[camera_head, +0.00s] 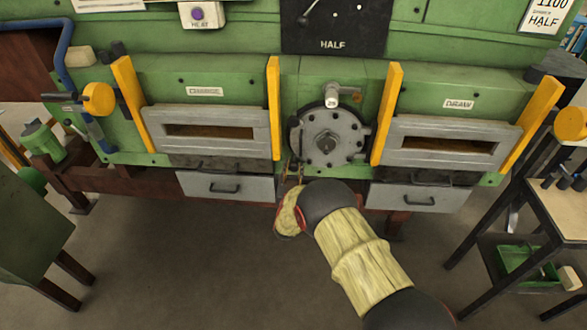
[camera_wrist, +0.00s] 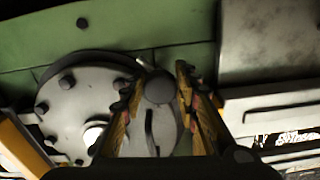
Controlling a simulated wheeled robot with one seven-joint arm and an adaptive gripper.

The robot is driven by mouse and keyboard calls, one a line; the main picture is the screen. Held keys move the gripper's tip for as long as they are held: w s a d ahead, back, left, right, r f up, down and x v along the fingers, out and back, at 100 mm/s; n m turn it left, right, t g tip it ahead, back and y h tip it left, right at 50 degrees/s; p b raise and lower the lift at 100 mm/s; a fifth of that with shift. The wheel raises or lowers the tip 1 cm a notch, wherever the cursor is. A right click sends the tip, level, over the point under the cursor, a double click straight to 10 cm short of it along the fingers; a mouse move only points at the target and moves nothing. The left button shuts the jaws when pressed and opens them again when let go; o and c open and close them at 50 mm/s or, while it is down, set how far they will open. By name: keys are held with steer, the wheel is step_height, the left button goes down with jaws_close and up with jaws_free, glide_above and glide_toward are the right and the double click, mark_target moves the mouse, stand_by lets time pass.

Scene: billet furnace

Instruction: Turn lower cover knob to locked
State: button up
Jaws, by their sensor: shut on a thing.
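The round grey bolted cover (camera_head: 330,137) sits on the green furnace front between the two yellow bars. It fills the left of the wrist view (camera_wrist: 85,105). My gripper (camera_head: 293,172) reaches up to the lower left of this cover. In the wrist view my gripper (camera_wrist: 157,84) has its yellow-and-black fingers on either side of a small dark round knob (camera_wrist: 160,90), shut on it. The knob stands in front of a grey plate with a dark slot-like mark. The head view does not show the knob clearly, and I cannot read its setting.
A grey fitting (camera_head: 333,94) stands above the cover. Drawers with handles (camera_head: 228,187) (camera_head: 420,197) hang below the charge and draw openings. A side table (camera_head: 560,205) stands at the right. The floor below the furnace is clear.

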steer(key=c, duration=0.3)
steer(key=shift+n, duration=0.3)
steer(key=shift+c, duration=0.2)
steer(key=n+b, duration=0.1)
steer(key=n, duration=0.2)
steer(key=shift+n, duration=0.4)
steer(key=n, duration=0.4)
steer(key=shift+d, duration=0.1)
steer(key=n, duration=0.5)
steer(key=shift+r+n, duration=0.1)
steer(key=shift+n, duration=2.7)
steer(key=shift+p, duration=0.3)
steer(key=o, duration=1)
